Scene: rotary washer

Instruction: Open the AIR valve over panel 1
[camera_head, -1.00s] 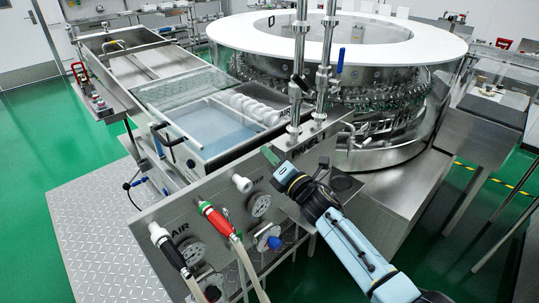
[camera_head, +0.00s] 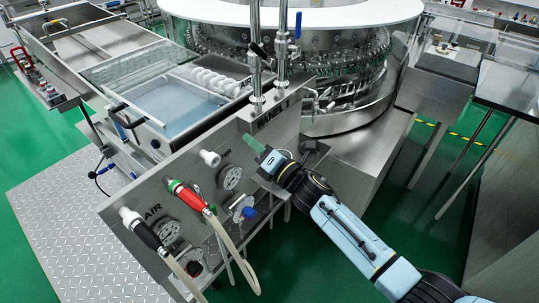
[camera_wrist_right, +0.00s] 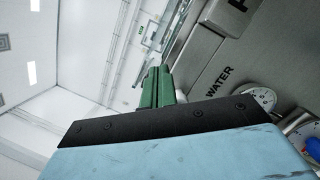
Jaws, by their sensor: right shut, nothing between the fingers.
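Two upright steel pipes rise behind the panel labelled PANEL 1 (camera_head: 215,155). I take the left one as the AIR valve. My right gripper (camera_head: 257,146) is in front of the panel's upper right part, below and apart from both handles. Its green fingers are shut and empty, also seen in the right wrist view (camera_wrist_right: 157,88). The valves cannot be made out clearly in that view. My left gripper is out of view.
The panel carries gauges (camera_head: 230,178), a red hose fitting (camera_head: 186,197), a black one (camera_head: 143,232) and a blue knob (camera_head: 248,213). A WATER label (camera_wrist_right: 218,82) and gauge (camera_wrist_right: 256,99) show in the right wrist view. A large round washer (camera_head: 330,100) stands behind.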

